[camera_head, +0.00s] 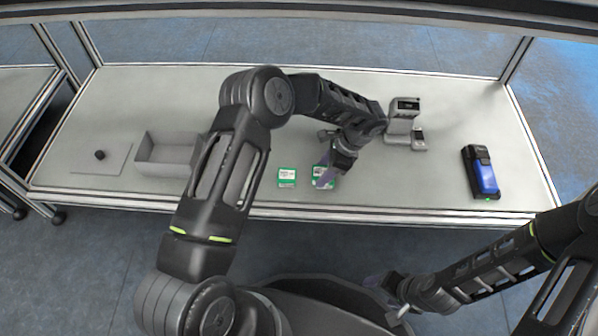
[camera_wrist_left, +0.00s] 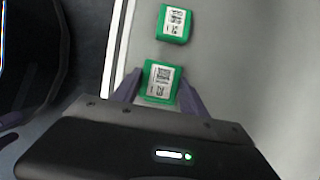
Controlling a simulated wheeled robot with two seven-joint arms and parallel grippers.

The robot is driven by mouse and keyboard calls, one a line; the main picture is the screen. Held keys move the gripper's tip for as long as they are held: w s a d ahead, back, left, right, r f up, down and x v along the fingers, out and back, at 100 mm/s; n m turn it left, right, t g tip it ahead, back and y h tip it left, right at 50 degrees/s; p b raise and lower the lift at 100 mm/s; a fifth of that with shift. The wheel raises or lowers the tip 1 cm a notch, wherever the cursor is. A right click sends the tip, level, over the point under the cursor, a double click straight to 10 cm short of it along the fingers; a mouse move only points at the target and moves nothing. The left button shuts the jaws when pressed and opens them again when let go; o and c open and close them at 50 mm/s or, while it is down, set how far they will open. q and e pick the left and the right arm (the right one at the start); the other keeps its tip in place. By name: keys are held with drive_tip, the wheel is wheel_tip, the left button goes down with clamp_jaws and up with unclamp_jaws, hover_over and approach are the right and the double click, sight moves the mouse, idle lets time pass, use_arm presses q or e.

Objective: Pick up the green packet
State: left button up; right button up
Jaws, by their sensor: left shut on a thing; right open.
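Two green packets with white barcode labels are near the front edge of the table. One green packet (camera_head: 322,171) is between the fingers of my left gripper (camera_head: 327,176), which is shut on it; this packet shows in the left wrist view (camera_wrist_left: 160,83) with a finger on each side. The other green packet (camera_head: 287,177) lies flat just to its left; it also shows in the left wrist view (camera_wrist_left: 174,24). I cannot tell whether the held packet is clear of the table. My right gripper (camera_head: 390,300) is open and empty in front of the table, low in the head view.
A grey open box (camera_head: 168,167) and a flat plate with a small black knob (camera_head: 99,155) stand on the left. A grey scanner device (camera_head: 403,120) stands behind the left gripper. A blue and black device (camera_head: 483,172) lies on the right. The table (camera_head: 430,180) is clear at centre right.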

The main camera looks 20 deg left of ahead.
use_arm(q)
drive_tip(key=w+d+b, duration=0.1)
drive_tip(key=d, duration=0.2)
drive_tip(key=w+d+b, duration=0.1)
drive_tip(key=d, duration=0.2)
drive_tip(key=w+d+b, duration=0.1)
drive_tip(key=d, duration=0.2)
drive_tip(key=shift+d, duration=0.25)
drive_tip(key=shift+w+d+b, duration=0.2)
drive_tip(key=shift+d+b, duration=0.1)
drive_tip(key=shift+d, duration=0.3)
